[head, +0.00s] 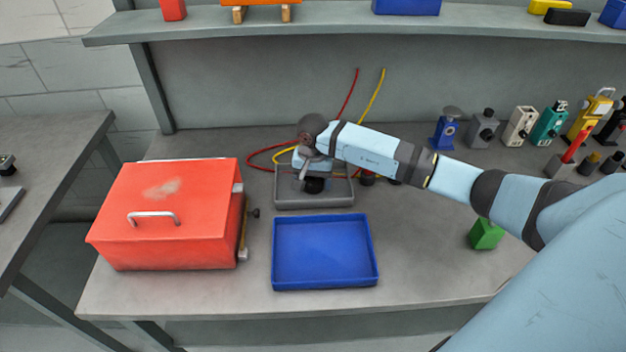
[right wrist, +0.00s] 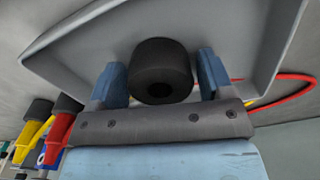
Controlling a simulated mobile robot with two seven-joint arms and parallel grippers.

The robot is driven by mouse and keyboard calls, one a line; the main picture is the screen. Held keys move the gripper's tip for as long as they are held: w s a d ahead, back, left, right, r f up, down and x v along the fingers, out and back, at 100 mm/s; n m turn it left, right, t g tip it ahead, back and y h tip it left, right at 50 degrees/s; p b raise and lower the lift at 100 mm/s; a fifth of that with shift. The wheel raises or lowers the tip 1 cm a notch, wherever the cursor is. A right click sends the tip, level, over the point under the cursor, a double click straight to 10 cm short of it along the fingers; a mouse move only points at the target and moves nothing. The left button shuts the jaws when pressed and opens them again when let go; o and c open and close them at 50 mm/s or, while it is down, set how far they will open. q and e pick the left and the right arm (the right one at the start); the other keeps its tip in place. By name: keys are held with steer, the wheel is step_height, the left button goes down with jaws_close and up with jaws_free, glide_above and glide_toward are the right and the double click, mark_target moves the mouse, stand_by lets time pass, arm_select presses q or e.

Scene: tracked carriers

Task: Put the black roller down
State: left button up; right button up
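The black roller (head: 314,185) is at the grey tray (head: 330,203) near the back of the bench, below my right gripper (head: 312,170). In the right wrist view the black roller (right wrist: 162,72) sits between the two blue fingers of my right gripper (right wrist: 162,78), with its round end and hole facing the camera. The grey tray (right wrist: 90,50) is right behind the roller. Whether the roller touches the tray floor is hard to tell. My left gripper is not in view.
An empty blue tray (head: 325,252) stands in front of the grey one, with a red box (head: 170,215) to its left. A green block (head: 486,234) lies to the right. Red and yellow cables (head: 372,98) run behind. Several devices (head: 520,126) line the back right. A shelf (head: 340,22) hangs above.

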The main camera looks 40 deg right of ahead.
steer(key=shift+o, duration=0.7)
steer(key=shift+r, duration=0.15)
steer(key=shift+r+p, duration=0.25)
steer(key=shift+p, duration=0.1)
step_height(320, 180, up, 12)
steer(key=b, duration=0.1)
steer(key=shift+f, duration=0.15)
